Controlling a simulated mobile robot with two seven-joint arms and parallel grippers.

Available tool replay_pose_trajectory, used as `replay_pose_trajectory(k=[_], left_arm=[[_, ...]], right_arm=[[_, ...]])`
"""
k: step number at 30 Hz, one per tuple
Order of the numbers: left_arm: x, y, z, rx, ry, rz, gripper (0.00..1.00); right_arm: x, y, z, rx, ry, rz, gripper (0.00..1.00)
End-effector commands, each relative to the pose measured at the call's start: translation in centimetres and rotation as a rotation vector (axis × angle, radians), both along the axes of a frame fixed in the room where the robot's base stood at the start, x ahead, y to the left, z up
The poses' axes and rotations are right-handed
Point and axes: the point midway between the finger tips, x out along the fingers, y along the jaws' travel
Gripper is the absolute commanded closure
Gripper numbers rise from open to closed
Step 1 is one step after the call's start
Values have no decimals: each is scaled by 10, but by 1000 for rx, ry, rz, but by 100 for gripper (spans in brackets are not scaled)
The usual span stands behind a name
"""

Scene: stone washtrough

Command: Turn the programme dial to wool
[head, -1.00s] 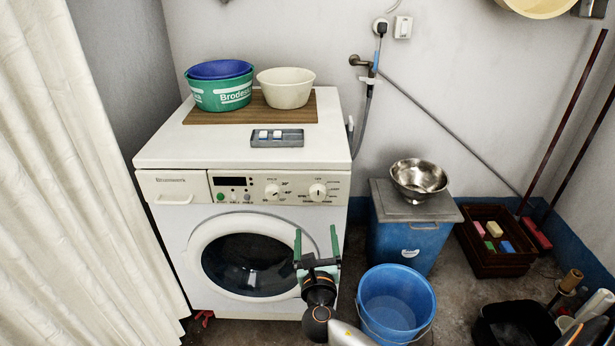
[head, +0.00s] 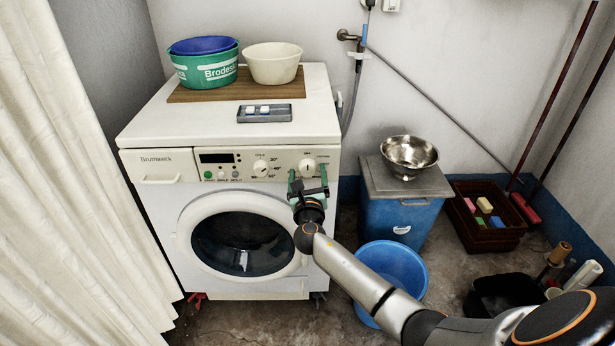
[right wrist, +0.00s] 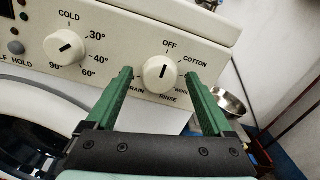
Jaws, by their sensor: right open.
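The programme dial (head: 307,166) is a round cream knob at the right end of the washing machine's control panel. In the right wrist view the dial (right wrist: 161,74) has a dark, roughly upright mark, in line with OFF above and RINSE below. COTTON is at upper right. The wool label (right wrist: 182,90) is partly hidden by a finger, as is the drain label at lower left. My right gripper (head: 307,174) is open, its green fingers in front of the panel either side of the dial. Gaps show between dial and fingers (right wrist: 160,76). My left gripper is out of view.
A temperature knob (head: 261,168) sits left of the dial, above the round door (head: 240,243). A blue bucket (head: 398,268) stands on the floor below my right arm. A blue bin (head: 392,218) with a steel bowl (head: 409,154) stands right of the machine.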

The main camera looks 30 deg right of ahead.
Motion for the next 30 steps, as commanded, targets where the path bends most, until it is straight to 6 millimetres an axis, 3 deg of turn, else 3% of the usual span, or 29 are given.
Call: replay_pose_trajectory(k=[7,30], left_arm=[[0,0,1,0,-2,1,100],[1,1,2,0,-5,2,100]], right_arm=[[0,0,0,0,0,0,16],[0,0,0,1,1,0,100]])
